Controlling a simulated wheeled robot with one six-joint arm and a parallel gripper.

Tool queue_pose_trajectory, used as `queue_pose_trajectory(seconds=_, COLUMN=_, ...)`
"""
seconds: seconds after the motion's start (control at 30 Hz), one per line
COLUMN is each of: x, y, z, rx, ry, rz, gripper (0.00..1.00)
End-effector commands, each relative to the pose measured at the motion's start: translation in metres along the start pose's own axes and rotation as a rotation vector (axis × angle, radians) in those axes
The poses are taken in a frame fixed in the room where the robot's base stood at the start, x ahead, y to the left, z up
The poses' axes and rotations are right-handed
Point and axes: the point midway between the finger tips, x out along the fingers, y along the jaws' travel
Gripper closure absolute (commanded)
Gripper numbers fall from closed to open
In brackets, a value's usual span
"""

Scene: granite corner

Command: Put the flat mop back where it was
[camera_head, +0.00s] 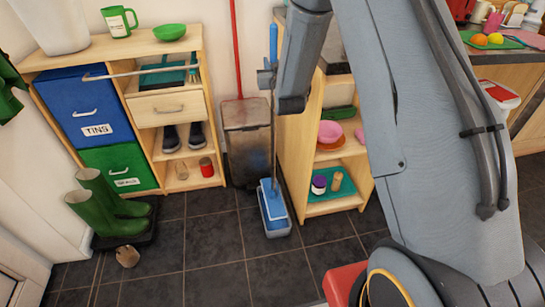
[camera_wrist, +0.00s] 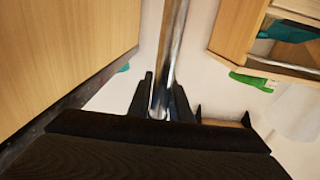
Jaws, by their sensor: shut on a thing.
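The flat mop has a blue grip at the top, a thin metal shaft (camera_head: 272,140) and a blue head (camera_head: 272,200) low down near the tiled floor. It stands nearly upright in front of the gap between the two wooden units. My gripper (camera_head: 267,78) is shut on the shaft just below the blue grip. In the wrist view the shiny shaft (camera_wrist: 170,55) runs between the two dark fingers (camera_wrist: 160,105). The head is at a pale grey box-like bucket (camera_head: 278,229); I cannot tell whether it rests inside it or just above.
A shelf unit (camera_head: 310,165) is close on the right, a drawer unit (camera_head: 150,105) on the left. Green boots (camera_head: 105,205) stand left. The floor (camera_head: 205,255) in front is mostly clear.

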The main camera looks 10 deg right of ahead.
Motion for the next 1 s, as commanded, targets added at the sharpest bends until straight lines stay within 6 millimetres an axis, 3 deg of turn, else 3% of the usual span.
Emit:
queue_pose_trajectory(seconds=0.1, x=0.000, y=0.000, z=0.007, rx=0.000, ry=0.001, rz=0.000, gripper=1.00)
queue_pose_trajectory(seconds=0.3, x=0.000, y=0.000, z=0.042, rx=-0.001, ry=-0.002, rz=0.000, gripper=1.00)
queue_pose_trajectory(seconds=0.57, x=0.000, y=0.000, z=0.061, rx=0.000, ry=0.002, rz=-0.001, gripper=1.00)
queue_pose_trajectory(seconds=0.83, x=0.000, y=0.000, z=0.095, rx=-0.001, ry=0.000, rz=-0.001, gripper=1.00)
queue_pose_trajectory(seconds=1.0, x=0.000, y=0.000, z=0.098, rx=0.000, ry=0.004, rz=-0.001, gripper=1.00)
